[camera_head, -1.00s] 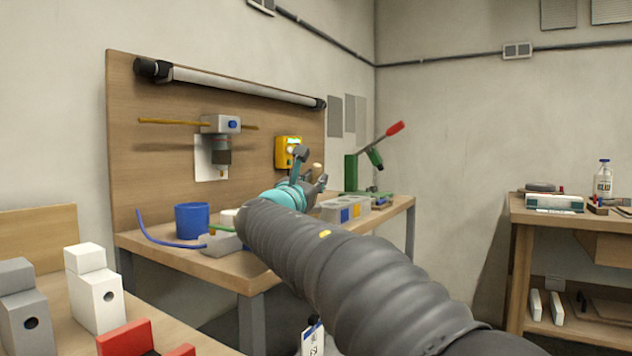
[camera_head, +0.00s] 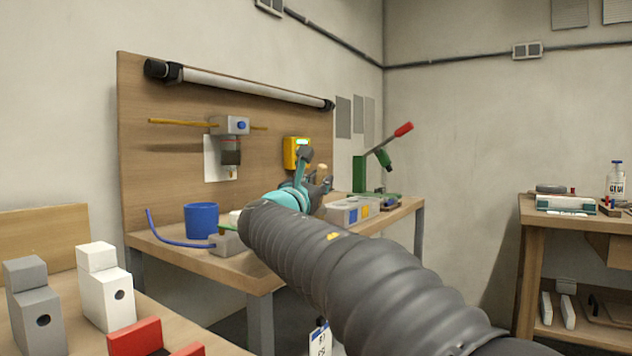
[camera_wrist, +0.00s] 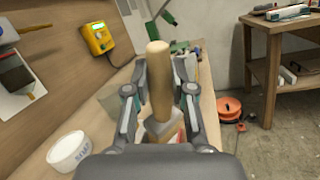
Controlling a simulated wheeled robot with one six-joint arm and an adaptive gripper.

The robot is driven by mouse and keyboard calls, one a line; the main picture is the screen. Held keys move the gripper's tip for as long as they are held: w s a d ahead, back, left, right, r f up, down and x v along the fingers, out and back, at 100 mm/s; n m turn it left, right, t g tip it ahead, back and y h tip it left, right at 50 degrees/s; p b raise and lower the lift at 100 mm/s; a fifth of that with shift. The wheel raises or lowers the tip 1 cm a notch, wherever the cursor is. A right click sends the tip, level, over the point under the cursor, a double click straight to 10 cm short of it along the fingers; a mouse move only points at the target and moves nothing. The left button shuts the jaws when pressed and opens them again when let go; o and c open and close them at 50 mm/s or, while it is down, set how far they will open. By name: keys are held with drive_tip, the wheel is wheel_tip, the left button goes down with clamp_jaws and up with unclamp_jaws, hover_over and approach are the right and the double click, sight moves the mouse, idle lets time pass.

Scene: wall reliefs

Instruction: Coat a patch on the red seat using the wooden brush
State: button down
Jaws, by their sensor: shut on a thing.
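My gripper (camera_wrist: 160,92) is shut on the wooden brush (camera_wrist: 158,62), whose pale rounded handle points up between the fingers in the wrist view. The brush's lower end is mostly hidden by the gripper. In the head view my gripper (camera_head: 325,184) is over the far workbench, in front of the wooden back panel, and the brush is only a small pale tip. A red blocky piece (camera_head: 135,337) lies at the bottom left of the head view; I cannot tell whether it is the red seat.
A white tub (camera_wrist: 68,152) is left of my gripper in the wrist view. A yellow box (camera_head: 296,152) is on the panel. Grey and white blocks (camera_head: 104,290) stand on the near bench.

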drive_tip(key=shift+w+d+f, duration=0.1)
drive_tip(key=shift+w+d, duration=0.5)
drive_tip(key=shift+w, duration=0.3)
drive_tip(key=shift+r+p, duration=2.75)
drive_tip(key=shift+r, duration=0.3)
drive_tip(key=shift+r, duration=0.1)
drive_tip(key=shift+r+p, duration=1.1)
drive_tip(key=shift+r, duration=0.3)
